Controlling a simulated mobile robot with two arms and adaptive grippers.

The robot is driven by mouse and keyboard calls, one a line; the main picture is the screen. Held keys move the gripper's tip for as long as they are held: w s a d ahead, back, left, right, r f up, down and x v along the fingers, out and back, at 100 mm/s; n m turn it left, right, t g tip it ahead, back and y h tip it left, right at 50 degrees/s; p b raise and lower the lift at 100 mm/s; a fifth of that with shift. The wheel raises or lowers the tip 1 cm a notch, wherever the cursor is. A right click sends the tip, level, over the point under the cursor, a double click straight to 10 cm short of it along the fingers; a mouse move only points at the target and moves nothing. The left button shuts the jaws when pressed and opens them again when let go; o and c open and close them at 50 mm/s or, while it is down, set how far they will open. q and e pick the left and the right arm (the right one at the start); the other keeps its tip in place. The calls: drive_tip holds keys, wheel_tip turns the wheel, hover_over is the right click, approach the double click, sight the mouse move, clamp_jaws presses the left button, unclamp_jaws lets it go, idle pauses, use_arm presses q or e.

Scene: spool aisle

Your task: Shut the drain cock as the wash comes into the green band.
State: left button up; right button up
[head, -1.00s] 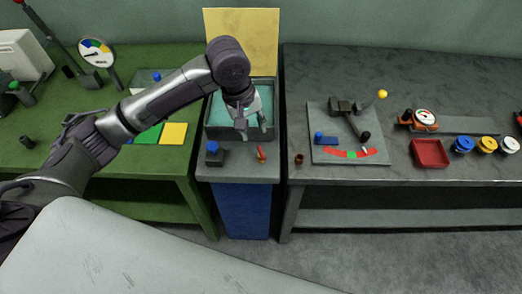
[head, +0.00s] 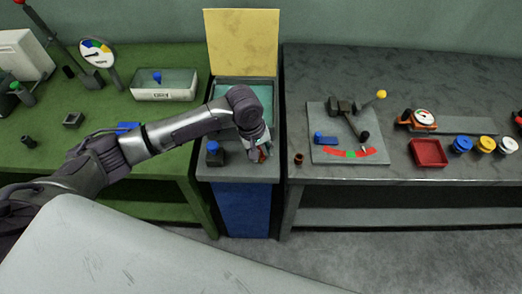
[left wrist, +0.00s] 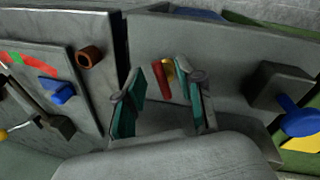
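The drain cock, a small red and yellow handle (left wrist: 163,76), is on the front of the grey stand in the left wrist view. In the head view my left gripper (head: 260,150) is over that spot and mostly hides it. In the left wrist view my left gripper (left wrist: 167,88) has its two teal-padded fingers apart, with the handle showing between and beyond them; I cannot tell whether they touch it. The teal wash (head: 228,91) is in the grey tank, partly behind my arm. My right gripper is out of view.
A block with a blue knob (head: 213,153) is left of the gripper, and a small brown cup (head: 299,159) is to its right. A plate (head: 372,148) with a lever and red-green arc is on the right bench. A yellow panel (head: 241,43) stands behind the tank.

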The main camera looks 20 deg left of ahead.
use_arm(q)
clamp_jaws()
drive_tip(key=shift+r+p, duration=0.15)
drive_tip(key=shift+p, duration=0.2)
drive_tip(key=m+p, duration=0.2)
drive_tip(key=p, duration=0.1)
drive_tip(key=shift+a+r+m+g, duration=0.15)
drive_tip(key=shift+m+g, duration=0.15)
drive_tip(key=shift+m, duration=0.1)
drive_tip(key=shift+m+p, duration=0.5)
drive_tip(key=shift+m, duration=0.2)
drive_tip(key=shift+f, duration=0.25)
unclamp_jaws()
drive_tip(key=shift+a, duration=0.1)
